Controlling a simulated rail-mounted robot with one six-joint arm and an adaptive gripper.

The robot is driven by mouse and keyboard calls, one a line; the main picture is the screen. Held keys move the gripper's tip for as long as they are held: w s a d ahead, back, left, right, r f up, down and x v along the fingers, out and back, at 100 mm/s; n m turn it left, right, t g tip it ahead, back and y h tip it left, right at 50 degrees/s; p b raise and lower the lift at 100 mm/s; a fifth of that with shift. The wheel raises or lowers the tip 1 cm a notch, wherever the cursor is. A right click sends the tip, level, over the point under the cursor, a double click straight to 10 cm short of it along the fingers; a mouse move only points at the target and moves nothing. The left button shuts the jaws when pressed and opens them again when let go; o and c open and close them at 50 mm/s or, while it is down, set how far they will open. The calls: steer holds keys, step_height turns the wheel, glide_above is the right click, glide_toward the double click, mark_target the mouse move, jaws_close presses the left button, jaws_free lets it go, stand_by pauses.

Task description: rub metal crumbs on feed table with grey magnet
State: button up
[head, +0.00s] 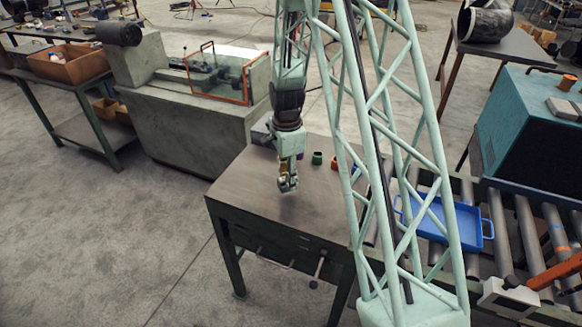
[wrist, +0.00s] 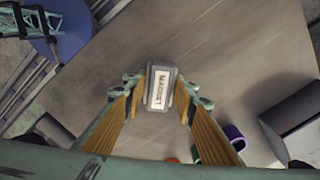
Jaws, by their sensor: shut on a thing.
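My gripper (head: 288,184) hangs above the steel-topped table (head: 240,190), over its front-left part. In the wrist view, a small grey magnet (wrist: 159,88) with a white "MAGNET" label sits between the tips of my gripper (wrist: 158,92). The fingers are shut on it. The bare tabletop (wrist: 140,50) spreads out beneath it, and the magnet appears to be held clear of the surface. In the head view the magnet is too small to make out clearly. I cannot make out metal crumbs in either view.
Small coloured cups stand on the table, a green one (head: 317,158) and an orange one (head: 336,162) among them; a purple one (wrist: 234,137) shows in the wrist view. A blue tray (head: 489,229) lies on the rollers at right. The table's front-left top is clear.

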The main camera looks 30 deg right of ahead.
steer(key=shift+w+d+r, duration=0.1)
steer(key=shift+r, duration=0.7)
steer(key=shift+c, duration=0.2)
steer(key=shift+r+p, duration=0.9)
steer(key=shift+r, duration=0.85)
